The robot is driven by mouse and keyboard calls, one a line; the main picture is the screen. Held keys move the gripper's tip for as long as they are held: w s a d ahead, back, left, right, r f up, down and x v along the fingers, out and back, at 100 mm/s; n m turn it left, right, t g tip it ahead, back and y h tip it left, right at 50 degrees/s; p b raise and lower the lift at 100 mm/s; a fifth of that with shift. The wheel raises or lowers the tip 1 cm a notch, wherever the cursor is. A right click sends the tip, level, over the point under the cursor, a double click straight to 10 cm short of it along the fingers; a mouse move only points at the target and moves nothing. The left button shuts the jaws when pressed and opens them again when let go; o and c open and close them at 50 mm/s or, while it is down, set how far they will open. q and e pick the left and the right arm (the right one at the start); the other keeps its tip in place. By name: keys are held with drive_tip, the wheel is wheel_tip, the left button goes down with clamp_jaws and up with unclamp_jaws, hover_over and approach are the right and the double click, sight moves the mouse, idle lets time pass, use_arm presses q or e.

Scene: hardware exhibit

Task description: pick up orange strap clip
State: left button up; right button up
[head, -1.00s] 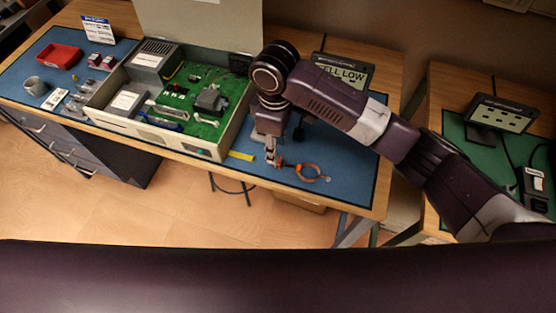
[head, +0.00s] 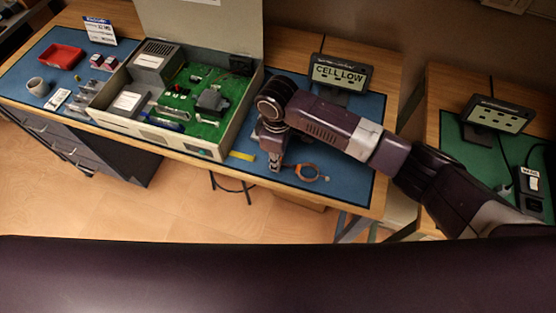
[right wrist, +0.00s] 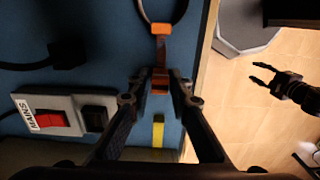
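The orange strap clip (right wrist: 160,82) lies on the blue mat at the bench's front edge, joined to a dark loop. In the head view the orange strap (head: 307,172) shows just right of my right gripper (head: 275,167), which hides its near end. In the right wrist view my right gripper (right wrist: 160,92) points down with its fingers apart on either side of the orange clip. A narrow gap seems to remain on each side, though contact is hard to judge. My left gripper (right wrist: 262,76) shows in the right wrist view, open and empty above the floor.
An open case with a green board (head: 205,128) stands left of my right gripper. A yellow strip (head: 242,156) lies between them. A "CELL LOW" display (head: 340,74) stands behind. A red-switch box (right wrist: 50,118) is near the gripper. The bench edge is close.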

drive_tip(key=shift+c, duration=1.3)
